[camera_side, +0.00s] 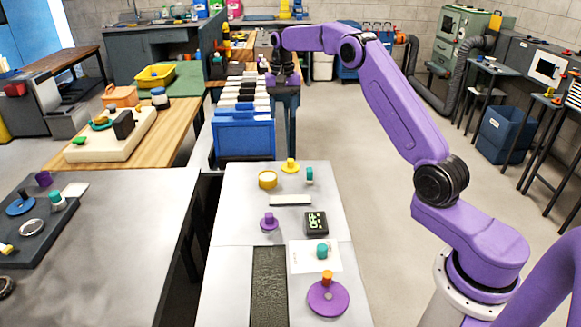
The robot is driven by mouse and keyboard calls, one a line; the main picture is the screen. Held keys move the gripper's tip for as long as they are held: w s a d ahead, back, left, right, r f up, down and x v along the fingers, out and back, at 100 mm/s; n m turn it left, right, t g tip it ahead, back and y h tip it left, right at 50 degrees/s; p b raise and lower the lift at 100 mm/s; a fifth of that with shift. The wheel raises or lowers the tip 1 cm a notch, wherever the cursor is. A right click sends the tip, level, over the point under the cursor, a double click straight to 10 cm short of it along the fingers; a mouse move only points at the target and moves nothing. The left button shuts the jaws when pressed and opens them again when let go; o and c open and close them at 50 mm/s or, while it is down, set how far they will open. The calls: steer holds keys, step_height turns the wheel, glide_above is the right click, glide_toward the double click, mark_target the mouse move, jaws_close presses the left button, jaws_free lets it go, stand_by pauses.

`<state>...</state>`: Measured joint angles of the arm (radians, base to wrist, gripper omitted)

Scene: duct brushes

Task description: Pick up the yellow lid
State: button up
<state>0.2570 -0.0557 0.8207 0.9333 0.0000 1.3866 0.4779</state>
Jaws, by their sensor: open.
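The yellow lid (290,166), a flat disc with a raised knob, lies near the far end of the light grey worktable (228,240). A round yellow container (267,180) stands just left of and nearer than it. My gripper (282,82) hangs from the purple arm, well above and beyond the lid in the picture, apart from it. It is open, and I see nothing held in it. Its fingers are small and hard to make out against the clutter behind.
Near the lid are a teal-topped piece (309,175), a pale bar (290,200), a purple knob (269,222) and a black display (316,223). A purple disc with an orange knob (327,298) lies nearest. A blue crate (244,134) stands beyond the table.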

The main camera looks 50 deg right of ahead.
steer(key=d+m, duration=0.1)
steer(key=d, duration=0.2)
glide_above(290, 160)
steer(key=f, duration=1.2)
steer(key=shift+w+d+f, duration=0.2)
steer(key=shift+d+f, duration=0.1)
steer(key=shift+f, duration=0.05)
steer(key=shift+s+a+f, duration=0.1)
steer(key=shift+f, duration=1.3)
steer(key=shift+s+a+f, duration=0.1)
steer(key=shift+f, duration=1.3)
steer(key=shift+c, duration=0.3)
jaws_close()
